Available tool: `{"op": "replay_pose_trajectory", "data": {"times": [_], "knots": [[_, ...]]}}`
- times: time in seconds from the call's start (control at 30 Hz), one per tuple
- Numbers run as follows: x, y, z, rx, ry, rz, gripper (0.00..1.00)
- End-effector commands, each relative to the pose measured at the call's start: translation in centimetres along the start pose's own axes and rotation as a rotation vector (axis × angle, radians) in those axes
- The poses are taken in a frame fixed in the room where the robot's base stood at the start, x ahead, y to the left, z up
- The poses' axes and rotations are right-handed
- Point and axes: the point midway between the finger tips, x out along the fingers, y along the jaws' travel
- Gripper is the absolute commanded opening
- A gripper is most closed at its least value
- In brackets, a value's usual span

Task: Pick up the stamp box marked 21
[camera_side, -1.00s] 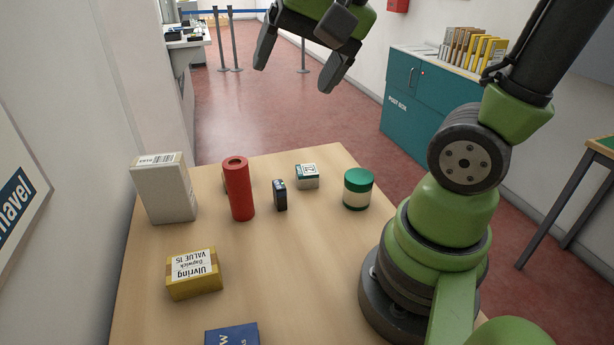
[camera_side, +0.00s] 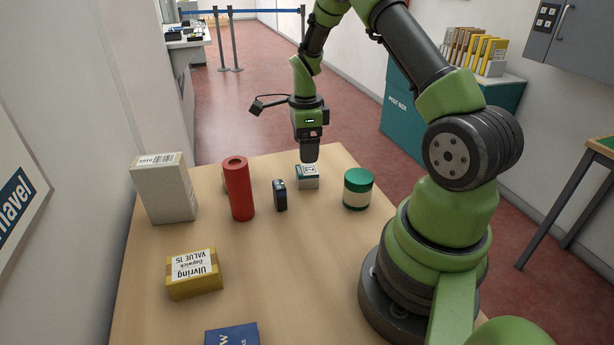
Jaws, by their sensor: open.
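A small white and teal box (camera_side: 308,183) sits near the far edge of the table. Its top has a white label with a dark mark, too small and partly covered to read surely; it looks like the stamp box. My gripper (camera_side: 310,158) points straight down just above this box. It is open and holds nothing visible. One finger hides the other in this view, and its tip overlaps the back of the box top. I cannot tell whether it touches.
Left of the box stand a small dark blue box (camera_side: 280,195) and a red tube (camera_side: 239,188), with something partly hidden behind the tube. A green-lidded jar (camera_side: 357,189) is to the right. A white carton (camera_side: 164,188), yellow parcel (camera_side: 194,274) and blue box (camera_side: 231,335) stand farther left and nearer.

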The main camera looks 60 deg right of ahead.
Motion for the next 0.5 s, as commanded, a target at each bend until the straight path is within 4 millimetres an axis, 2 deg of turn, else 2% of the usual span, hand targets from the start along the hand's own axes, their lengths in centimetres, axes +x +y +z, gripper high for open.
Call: {"op": "replay_pose_trajectory", "data": {"times": [0.03, 0.27, 0.5], "knots": [[0.8, 0.1, 0.0, 0.000, 0.001, 0.003, 0.81], [2.7, 0.1, -0.1, -0.002, 0.000, 0.002, 0.81], [6.3, 0.2, -0.3, -0.002, -0.001, 0.001, 0.81]]}}
